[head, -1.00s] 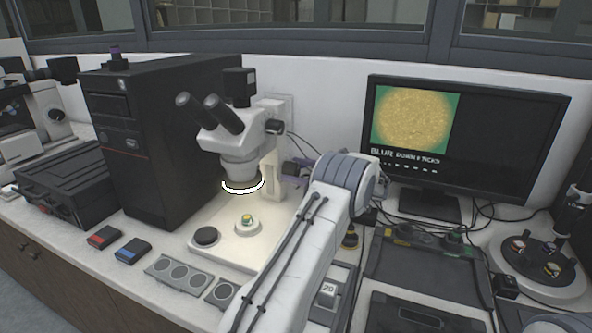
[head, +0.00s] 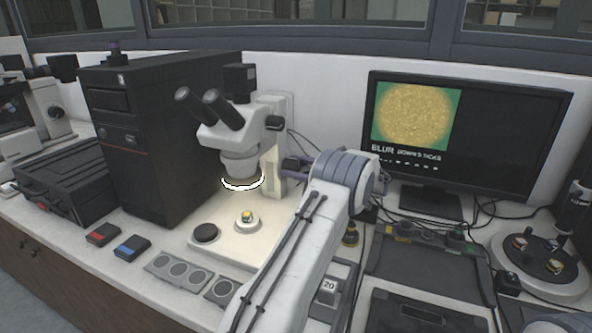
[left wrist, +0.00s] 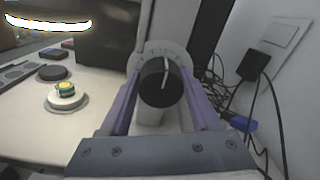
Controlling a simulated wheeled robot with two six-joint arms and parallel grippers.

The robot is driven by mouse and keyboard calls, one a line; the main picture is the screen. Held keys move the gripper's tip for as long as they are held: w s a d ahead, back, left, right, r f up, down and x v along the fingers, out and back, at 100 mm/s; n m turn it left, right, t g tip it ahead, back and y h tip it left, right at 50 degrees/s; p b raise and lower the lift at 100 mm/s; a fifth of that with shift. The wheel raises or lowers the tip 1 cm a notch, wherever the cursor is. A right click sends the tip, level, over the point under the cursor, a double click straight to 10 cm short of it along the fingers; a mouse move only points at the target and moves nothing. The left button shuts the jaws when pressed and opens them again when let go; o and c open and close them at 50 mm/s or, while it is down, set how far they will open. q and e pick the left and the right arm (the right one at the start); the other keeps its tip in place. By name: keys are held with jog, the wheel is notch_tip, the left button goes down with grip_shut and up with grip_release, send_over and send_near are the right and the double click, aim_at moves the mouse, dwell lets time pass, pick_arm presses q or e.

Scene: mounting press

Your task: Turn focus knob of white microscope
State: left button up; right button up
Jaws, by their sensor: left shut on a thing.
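The white microscope (head: 268,165) stands upright at the middle of the bench, with two dark eyepieces and a glowing ring light over its pale base. Its focus knob, a dark cylinder with a light line on its face (left wrist: 154,92), is on the side of the stand. My left gripper (head: 291,165) reaches the stand from the right. In the left wrist view its purple fingers lie on both sides of the knob, shut on it. The knob is mostly hidden in the head view. My right gripper is not in view.
A monitor (head: 520,150) at the right shows a grainy yellow disc and a "BLUR" caption with small tick text. A black computer tower (head: 150,150) stands left of the microscope. A small sample (head: 247,216) sits on the base. Cables (left wrist: 215,90) hang near the wall beside the gripper.

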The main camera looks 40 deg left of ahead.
pick_arm(q)
jog(key=n+b, duration=0.3)
jog(key=n, duration=0.1)
jog(key=shift+f, duration=0.2)
jog(key=shift+n+b, duration=0.55)
jog(key=shift+n, duration=0.25)
jog(key=shift+r, duration=0.1)
jog(key=shift+d, duration=0.1)
jog(key=o, duration=1.4)
jog(key=shift+c, duration=0.2)
jog(key=v, duration=1)
jog(key=shift+d, duration=0.2)
